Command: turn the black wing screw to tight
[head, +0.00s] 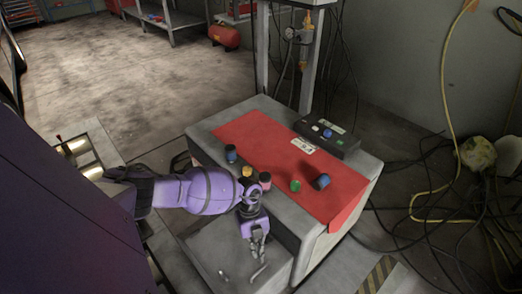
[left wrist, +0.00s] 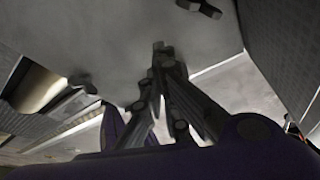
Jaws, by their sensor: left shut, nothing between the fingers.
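My left gripper (head: 257,254) points down over the lower grey ledge (head: 207,247) at the front of the cabinet. Its fingers are together and empty; the left wrist view shows the closed fingertips (left wrist: 161,52) against a grey surface. A small black winged piece (left wrist: 200,8), which looks like the wing screw, lies at the top edge of that view, apart from the fingertips and partly cut off. In the head view a small dark piece (head: 259,272) shows just below the fingers, but I cannot tell if it is the screw. My right gripper is not in view.
A red mat (head: 268,140) on the grey cabinet holds several small coloured pots and a dark cylinder (head: 321,182). A black control box (head: 328,135) stands at the back. Cables (head: 440,215) lie on the floor at right.

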